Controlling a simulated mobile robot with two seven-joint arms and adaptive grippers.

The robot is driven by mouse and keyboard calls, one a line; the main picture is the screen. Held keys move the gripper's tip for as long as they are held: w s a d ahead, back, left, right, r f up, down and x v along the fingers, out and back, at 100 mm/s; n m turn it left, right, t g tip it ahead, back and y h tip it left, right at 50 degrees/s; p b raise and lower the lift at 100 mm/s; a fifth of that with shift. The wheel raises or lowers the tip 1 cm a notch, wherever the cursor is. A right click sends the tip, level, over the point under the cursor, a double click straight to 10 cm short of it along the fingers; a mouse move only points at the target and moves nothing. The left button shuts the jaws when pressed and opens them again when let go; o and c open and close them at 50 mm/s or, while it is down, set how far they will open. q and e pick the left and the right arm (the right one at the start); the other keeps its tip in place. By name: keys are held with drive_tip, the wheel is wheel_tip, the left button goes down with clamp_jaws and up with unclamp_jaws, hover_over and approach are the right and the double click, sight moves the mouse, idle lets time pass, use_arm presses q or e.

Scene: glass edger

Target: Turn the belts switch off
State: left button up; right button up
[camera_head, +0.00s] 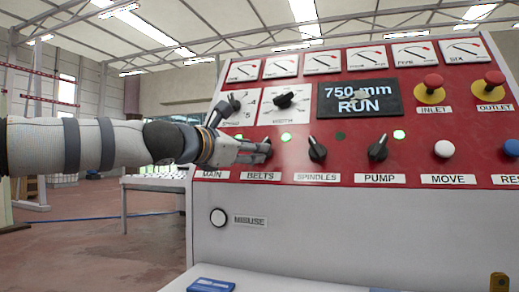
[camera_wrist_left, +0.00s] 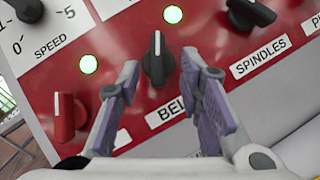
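The black belts switch (camera_wrist_left: 156,62) sits on the red panel in the left wrist view, its white pointer line nearly upright in that picture. A lit green lamp (camera_wrist_left: 172,14) is above it, and the BELTS label below is partly hidden by a finger. My left gripper (camera_wrist_left: 160,72) is open, with one finger on each side of the switch and visible gaps to it. My right gripper is not in view.
The black spindles switch (camera_head: 317,150) and pump switch (camera_head: 378,148) stand to the right. The display (camera_head: 359,97) reads 750 mm RUN.

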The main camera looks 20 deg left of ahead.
use_arm(q)
drive_tip(key=w, duration=0.1)
drive_tip(key=w+d, duration=0.1)
drive_tip(key=shift+w+r+p, duration=0.3)
drive_tip(key=shift+r+p, duration=0.05)
drive_tip(key=shift+r, duration=0.05)
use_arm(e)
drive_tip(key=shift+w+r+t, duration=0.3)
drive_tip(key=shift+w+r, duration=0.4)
